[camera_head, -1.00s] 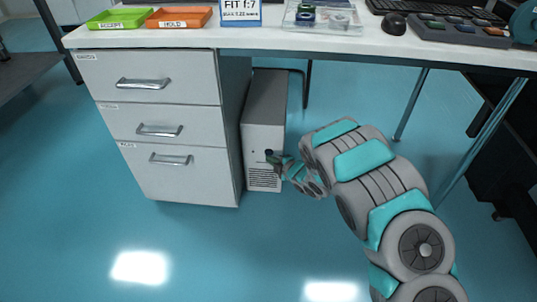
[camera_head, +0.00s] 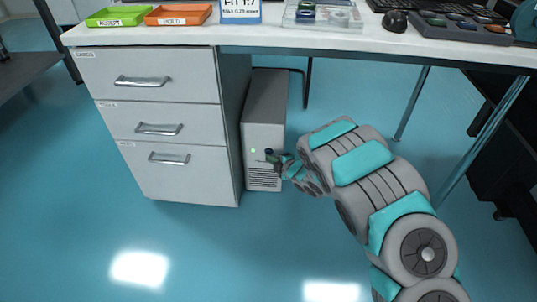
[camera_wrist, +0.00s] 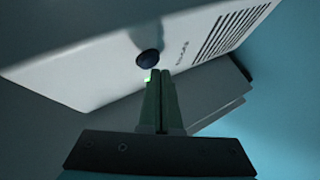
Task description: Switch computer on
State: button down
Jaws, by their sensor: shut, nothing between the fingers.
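The computer (camera_head: 266,100) is a grey tower standing on the floor under the desk, right of the drawer cabinet. A small green light (camera_head: 253,151) glows on its front. In the wrist view the computer's front panel (camera_wrist: 100,70) shows a dark round button (camera_wrist: 148,58) with the lit green spot (camera_wrist: 148,76) beside it. My gripper (camera_head: 271,155) is in front of the panel, shut and empty. In the wrist view its closed fingertips (camera_wrist: 161,76) are close to the button and light; I cannot tell whether they touch the panel.
A drawer cabinet (camera_head: 180,170) stands left of the computer. The desk (camera_head: 300,40) above carries a green tray (camera_head: 117,16), an orange tray (camera_head: 178,14), a sign (camera_head: 240,10) and a mouse (camera_head: 394,21). A slanted desk leg (camera_head: 483,140) is at the right. The floor in front is clear.

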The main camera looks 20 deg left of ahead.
jog(key=shift+s, duration=0.1)
jog(key=shift+s+d+b, duration=0.25)
jog(key=shift+s+b, duration=0.1)
jog(key=shift+s, duration=0.6)
jog(key=shift+s+d+b, duration=0.25)
jog(key=shift+s+b, duration=0.05)
jog(key=shift+s, duration=0.6)
jog(key=shift+s+d+b, duration=0.25)
jog(key=shift+s+b, duration=0.1)
jog(key=shift+s, duration=0.6)
